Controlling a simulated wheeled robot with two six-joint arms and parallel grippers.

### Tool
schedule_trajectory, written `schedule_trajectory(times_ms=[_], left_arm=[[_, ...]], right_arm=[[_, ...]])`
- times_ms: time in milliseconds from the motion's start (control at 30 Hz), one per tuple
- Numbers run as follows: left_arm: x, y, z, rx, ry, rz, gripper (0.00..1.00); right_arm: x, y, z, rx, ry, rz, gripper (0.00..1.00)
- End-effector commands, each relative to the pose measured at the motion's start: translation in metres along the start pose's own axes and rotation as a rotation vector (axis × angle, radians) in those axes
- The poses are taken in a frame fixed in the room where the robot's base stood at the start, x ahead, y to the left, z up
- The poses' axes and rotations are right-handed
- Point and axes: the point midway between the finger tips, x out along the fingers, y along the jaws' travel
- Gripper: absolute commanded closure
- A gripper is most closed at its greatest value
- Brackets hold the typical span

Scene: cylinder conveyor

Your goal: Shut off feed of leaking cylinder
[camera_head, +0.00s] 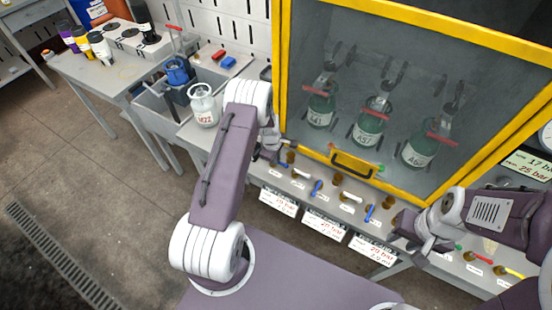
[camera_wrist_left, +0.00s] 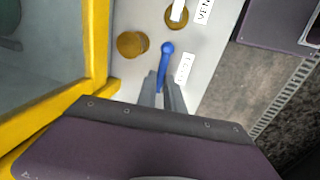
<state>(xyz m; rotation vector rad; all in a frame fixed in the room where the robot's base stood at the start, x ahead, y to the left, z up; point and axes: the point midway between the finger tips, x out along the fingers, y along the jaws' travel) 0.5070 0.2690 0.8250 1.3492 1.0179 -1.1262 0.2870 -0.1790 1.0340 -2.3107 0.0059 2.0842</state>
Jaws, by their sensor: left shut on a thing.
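Behind the glass of a yellow-framed cabinet (camera_head: 283,70) stand three green cylinders labelled about A41 (camera_head: 320,112), A57 (camera_head: 368,130) and A60 (camera_head: 420,152), with red bars in front. Below runs a grey panel with brass knobs and small levers, including blue levers (camera_head: 316,188) and (camera_head: 370,213). My left gripper (camera_head: 277,155) is at the panel's left end. In the left wrist view its fingers are shut on a blue lever (camera_wrist_left: 165,58), beside a brass knob (camera_wrist_left: 130,44). My right gripper (camera_head: 424,240) is by the panel's right part; its finger gap is unclear.
A white jar (camera_head: 203,106) stands left of my left arm. Red and blue blocks (camera_head: 228,62) lie on a tray behind. White pressure cards (camera_head: 278,201) hang below the panel. A side table (camera_head: 100,70) holds several bottles. The floor at left is clear.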

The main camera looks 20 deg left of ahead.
Motion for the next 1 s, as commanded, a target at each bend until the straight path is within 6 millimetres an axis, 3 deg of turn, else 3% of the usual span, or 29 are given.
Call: schedule_trajectory(times_ms=[367, 1000], left_arm=[[0.003, -0.002, -0.003, 0.157, -0.03, 0.004, 1.0], [0.0, -0.008, -0.01, 0.749, -0.144, 0.004, 1.0]], right_arm=[[0.024, 0.001, 0.003, 0.0, 0.0, 0.0, 0.64], [0.073, 0.001, 0.008, 0.0, 0.0, 0.0, 0.64]])
